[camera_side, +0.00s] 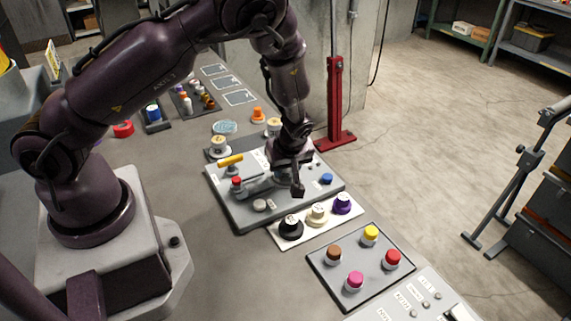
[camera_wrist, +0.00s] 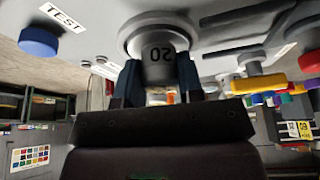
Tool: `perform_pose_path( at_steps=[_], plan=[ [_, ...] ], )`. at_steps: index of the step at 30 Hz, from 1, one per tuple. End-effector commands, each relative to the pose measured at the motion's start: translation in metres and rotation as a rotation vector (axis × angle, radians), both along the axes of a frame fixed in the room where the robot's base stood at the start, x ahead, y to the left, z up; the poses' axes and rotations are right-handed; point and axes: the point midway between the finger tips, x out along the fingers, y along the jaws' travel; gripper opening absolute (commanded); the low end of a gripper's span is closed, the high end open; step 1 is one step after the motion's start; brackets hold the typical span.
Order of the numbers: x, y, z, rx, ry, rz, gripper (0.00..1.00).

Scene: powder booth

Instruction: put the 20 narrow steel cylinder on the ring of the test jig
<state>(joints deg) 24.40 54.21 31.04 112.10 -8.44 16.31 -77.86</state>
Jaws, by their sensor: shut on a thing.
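My gripper (camera_side: 297,190) is low over the grey plate of the test jig (camera_side: 240,213). In the wrist view my gripper (camera_wrist: 160,82) is shut on the narrow steel cylinder (camera_wrist: 159,58), marked 20, which appears upside down there. The cylinder lies between the two dark fingers. The round grey ring (camera_wrist: 130,35) of the jig is right at the cylinder's far end. I cannot tell whether they touch. In the side view the cylinder and ring are mostly hidden by my gripper. The jig also has a blue TEST button (camera_side: 326,179) and a yellow handle (camera_side: 230,160).
A red knob (camera_side: 237,181) stands left of my gripper on the jig. A white plate with black (camera_side: 291,224), cream (camera_side: 317,214) and purple (camera_side: 342,203) knobs lies in front. A grey panel (camera_side: 330,272) with coloured caps is nearer. A red post base (camera_side: 334,138) stands behind.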

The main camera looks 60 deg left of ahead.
Motion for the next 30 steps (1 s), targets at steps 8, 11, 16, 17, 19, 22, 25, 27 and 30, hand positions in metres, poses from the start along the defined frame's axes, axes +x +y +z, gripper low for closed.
perform_pose_path(
  at_steps=[8,11,16,17,19,22,25,27,30],
  plan=[
    [0.0003,0.0001,0.0003,0.000,-0.001,0.000,0.42],
    [0.0002,0.0001,0.0003,0.000,0.000,0.000,0.65],
    [0.0001,0.0000,0.0002,0.000,0.000,0.000,0.65],
    [0.0001,0.0000,0.0002,0.000,0.000,0.000,0.65],
    [-0.0001,-0.0001,0.0000,0.000,0.001,0.000,0.65],
    [-0.0002,-0.0001,0.0000,0.000,0.001,0.000,0.65],
    [-0.0002,-0.0001,0.0000,0.000,0.001,0.000,0.65],
    [-0.0001,-0.0001,0.0000,0.000,0.001,0.000,0.74],
    [-0.0001,0.0000,0.0000,0.000,0.000,0.000,0.90]
  ],
)
